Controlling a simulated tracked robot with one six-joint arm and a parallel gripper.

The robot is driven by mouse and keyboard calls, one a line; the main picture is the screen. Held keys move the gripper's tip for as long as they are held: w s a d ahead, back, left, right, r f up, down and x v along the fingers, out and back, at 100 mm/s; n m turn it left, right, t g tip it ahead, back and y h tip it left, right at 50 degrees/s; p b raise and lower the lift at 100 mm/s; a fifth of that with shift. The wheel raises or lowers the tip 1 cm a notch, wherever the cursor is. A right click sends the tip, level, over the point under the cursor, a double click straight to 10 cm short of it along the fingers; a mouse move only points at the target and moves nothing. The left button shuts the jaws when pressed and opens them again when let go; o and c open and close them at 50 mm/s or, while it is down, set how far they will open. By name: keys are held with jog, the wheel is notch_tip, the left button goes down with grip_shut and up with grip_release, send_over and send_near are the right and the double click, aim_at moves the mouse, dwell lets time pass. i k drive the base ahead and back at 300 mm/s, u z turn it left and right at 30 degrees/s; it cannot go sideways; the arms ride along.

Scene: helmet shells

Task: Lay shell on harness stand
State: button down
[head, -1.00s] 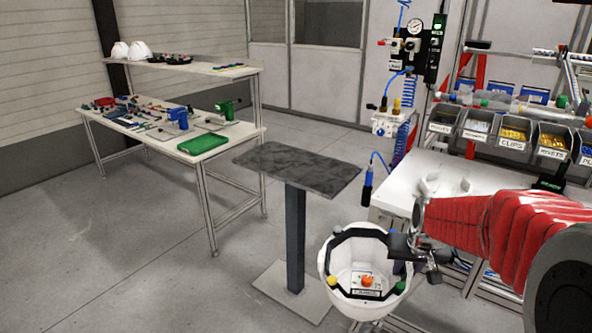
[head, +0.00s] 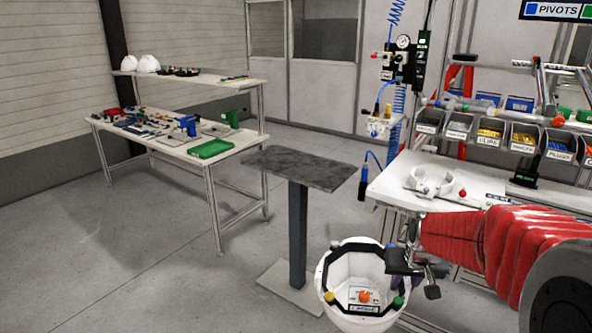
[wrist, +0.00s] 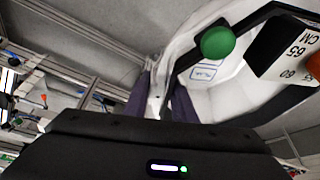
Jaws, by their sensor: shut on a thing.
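The white helmet shell (head: 335,293) hangs open side up at the lower middle of the head view, showing a black inner band, coloured knobs and a label. My gripper (head: 402,268) is shut on the shell's right rim. In the wrist view, my gripper's dark fingers (wrist: 160,98) pinch the white rim of the shell (wrist: 228,84), beside a green knob. A white curved piece with arms (head: 432,181), perhaps the harness stand, sits on the white bench (head: 390,186) to the right, beyond and above the shell in the picture.
A dark-topped pedestal table (head: 300,167) stands empty just beyond the shell. A row of labelled parts bins (head: 490,140) lines the back of the bench. At the left, a worktable (head: 170,150) holds tools and a green tray (head: 211,149). Open floor lies at left.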

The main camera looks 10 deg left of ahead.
aim_at(298, 164)
jog(key=k, duration=0.25)
jog(key=u, duration=0.25)
jog(key=i, duration=0.75)
jog(key=u, duration=0.8)
jog(key=i, duration=0.55)
jog(key=u, duration=0.4)
jog(key=i, duration=2.05)
jog(key=z, duration=0.7)
